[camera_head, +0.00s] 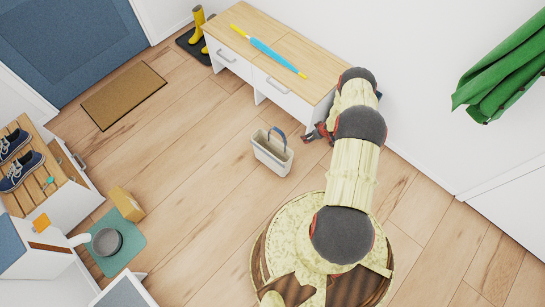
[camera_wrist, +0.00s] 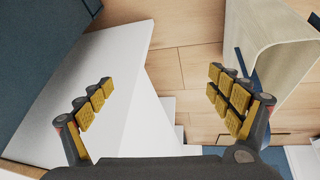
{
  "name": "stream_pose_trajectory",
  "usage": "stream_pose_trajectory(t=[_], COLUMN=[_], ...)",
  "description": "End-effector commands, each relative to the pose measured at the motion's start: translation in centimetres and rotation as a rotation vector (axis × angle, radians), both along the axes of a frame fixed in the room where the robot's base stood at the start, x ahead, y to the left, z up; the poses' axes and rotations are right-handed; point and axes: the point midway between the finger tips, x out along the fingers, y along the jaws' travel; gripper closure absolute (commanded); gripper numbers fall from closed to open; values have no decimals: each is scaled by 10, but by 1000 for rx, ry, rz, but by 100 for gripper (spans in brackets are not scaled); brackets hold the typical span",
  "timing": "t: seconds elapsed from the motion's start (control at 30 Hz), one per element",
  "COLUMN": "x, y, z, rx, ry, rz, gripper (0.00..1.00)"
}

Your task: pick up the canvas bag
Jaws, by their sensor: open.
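The canvas bag (camera_head: 271,154) is cream with a dark blue handle and stands upright on the wood floor, in front of the bench. My gripper (camera_head: 318,133) is low beside the bench front, to the right of the bag and apart from it. In the wrist view my gripper (camera_wrist: 162,92) is open, with nothing between its yellow-padded fingers. A pale, open-topped shape with a blue strap, which looks like the bag (camera_wrist: 272,48), shows beyond the right finger. Its lower part is partly hidden by that finger.
A bench (camera_head: 290,55) with white drawers and a wooden top stands behind the bag, bearing a blue and yellow umbrella (camera_head: 268,51). Yellow boots (camera_head: 198,25) stand at its left end. A cardboard box (camera_head: 127,204) and grey bowl (camera_head: 106,241) lie left. Floor left of the bag is clear.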

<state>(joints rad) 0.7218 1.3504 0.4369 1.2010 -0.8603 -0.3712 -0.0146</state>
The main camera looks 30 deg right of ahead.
Motion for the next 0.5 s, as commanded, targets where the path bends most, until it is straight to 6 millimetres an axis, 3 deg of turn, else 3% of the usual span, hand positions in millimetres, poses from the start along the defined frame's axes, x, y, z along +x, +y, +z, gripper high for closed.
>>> stream_pose_trajectory(t=[0.03,0.1,0.3,0.4,0.5], x=[-23,-46,-105,-118,-109], y=[13,29,85,114,138], z=[-40,-78,-164,-190,-192], rx=[28,60,148,189,222], ry=[1,-9,-61,-131,-269], rz=[2,10,34,60,115], gripper=[9,9,9,9,9])
